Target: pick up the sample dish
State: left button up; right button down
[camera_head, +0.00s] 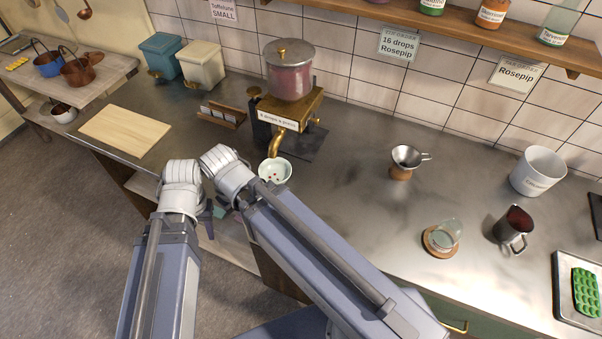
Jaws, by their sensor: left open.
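The sample dish appears to be the small white bowl (275,171) on the metal counter, under the brass spout of the dispenser. It is upright with a few small red drops inside. My left gripper (207,214) shows only in part, as dark fingers below the grey wrist joints, left of the dish and apart from it. It is open, and nothing shows between its fingers. The arm links hide much of it. My right gripper does not show.
The brass dispenser (290,105) with a red-filled jar stands behind the dish. A small rack (222,115) and a cutting board (125,132) are to the left. A metal cup (405,160), glass (446,236), dark mug (513,229) and white pot (538,171) stand right. The counter between is clear.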

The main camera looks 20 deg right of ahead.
aim_at(280, 166)
jog(key=j+z, duration=0.15)
jog(key=z, duration=0.35)
jog(key=j+z, duration=0.1)
jog(key=z, duration=0.35)
jog(key=j+z, duration=0.15)
jog(key=z, duration=0.35)
jog(key=k+j+z, duration=0.65)
jog(key=k+j, duration=0.5)
jog(key=j, duration=0.15)
jog(key=z, duration=0.05)
